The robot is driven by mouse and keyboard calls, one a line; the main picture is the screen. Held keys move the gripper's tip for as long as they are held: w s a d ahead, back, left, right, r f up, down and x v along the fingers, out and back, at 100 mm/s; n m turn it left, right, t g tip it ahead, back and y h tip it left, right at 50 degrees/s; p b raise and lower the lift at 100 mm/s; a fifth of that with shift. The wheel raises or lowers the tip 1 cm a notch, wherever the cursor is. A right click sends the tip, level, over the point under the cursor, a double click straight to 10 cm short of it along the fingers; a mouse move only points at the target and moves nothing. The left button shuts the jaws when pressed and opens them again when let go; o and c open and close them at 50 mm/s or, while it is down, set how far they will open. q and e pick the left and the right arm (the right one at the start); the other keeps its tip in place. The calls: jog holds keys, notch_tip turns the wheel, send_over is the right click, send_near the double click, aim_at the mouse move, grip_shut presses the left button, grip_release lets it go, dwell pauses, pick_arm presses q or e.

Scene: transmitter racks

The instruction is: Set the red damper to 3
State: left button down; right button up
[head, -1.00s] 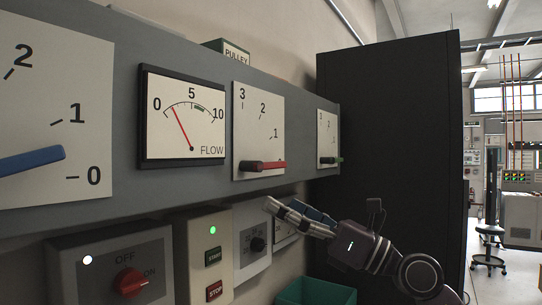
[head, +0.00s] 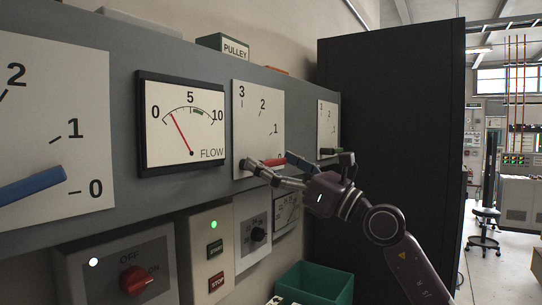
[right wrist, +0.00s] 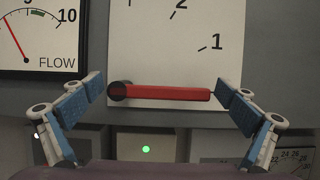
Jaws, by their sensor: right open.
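The red damper lever (right wrist: 165,93) lies level in the right wrist view, its dark pivot at the left and its tip to the right, below the 1 mark. Its white scale plate (head: 258,115) shows 3, 2 and 1 in the head view. My right gripper (head: 270,165) is in front of the lever, partly covering it. In the right wrist view the open fingers (right wrist: 158,88) stand either side of the lever, one near the pivot and one near the tip. Whether they touch it I cannot tell. My left gripper is not in view.
A FLOW gauge (head: 184,125) has its needle between 0 and 5. Below are a red knob (head: 136,280), START/STOP buttons (head: 216,250) and a green bin (head: 325,283). A dark cabinet (head: 390,100) stands right.

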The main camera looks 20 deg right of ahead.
jog(key=c, duration=1.6)
